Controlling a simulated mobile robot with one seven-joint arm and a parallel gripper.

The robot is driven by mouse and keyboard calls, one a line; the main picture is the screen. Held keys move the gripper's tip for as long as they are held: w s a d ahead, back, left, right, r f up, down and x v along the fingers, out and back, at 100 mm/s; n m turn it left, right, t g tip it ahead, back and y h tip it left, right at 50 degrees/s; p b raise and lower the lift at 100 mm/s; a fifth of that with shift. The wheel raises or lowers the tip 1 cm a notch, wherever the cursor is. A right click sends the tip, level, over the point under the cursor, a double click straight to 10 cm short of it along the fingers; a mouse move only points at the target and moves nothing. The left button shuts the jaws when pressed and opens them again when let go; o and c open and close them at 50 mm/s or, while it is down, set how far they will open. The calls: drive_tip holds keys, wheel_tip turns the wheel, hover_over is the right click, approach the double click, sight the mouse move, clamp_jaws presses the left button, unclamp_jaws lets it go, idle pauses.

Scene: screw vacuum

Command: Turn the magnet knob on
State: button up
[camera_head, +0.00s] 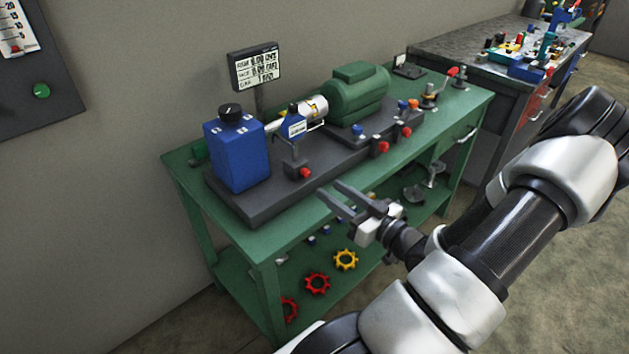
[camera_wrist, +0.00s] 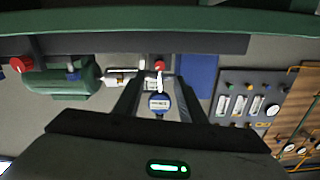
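A small dark block (camera_head: 297,170) with a red knob (camera_head: 305,173) on its front stands on the dark base plate, below a blue dial gauge (camera_head: 295,126). A black knob (camera_head: 230,111) tops the blue box (camera_head: 236,152). No label shows which knob is the magnet knob. My gripper (camera_head: 330,192) is open and empty in front of the plate's front edge, apart from both knobs. In the wrist view, which appears upside down, the dial gauge (camera_wrist: 159,103) shows between my fingers (camera_wrist: 157,88), with a red knob (camera_wrist: 160,65) just above it.
The green bench (camera_head: 262,240) carries a green motor (camera_head: 355,94), more red knobs (camera_head: 383,147) and a display (camera_head: 255,66) behind. Gears lie on its lower shelf (camera_head: 250,290). A cluttered second bench (camera_head: 450,45) stands at the back right. The space before the bench is free.

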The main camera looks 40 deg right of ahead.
sight(307, 174)
drive_tip(key=w, duration=0.7)
drive_tip(key=shift+w+a+b, duration=0.15)
drive_tip(key=shift+a+b, duration=0.15)
drive_tip(key=shift+b, duration=0.05)
clamp_jaws()
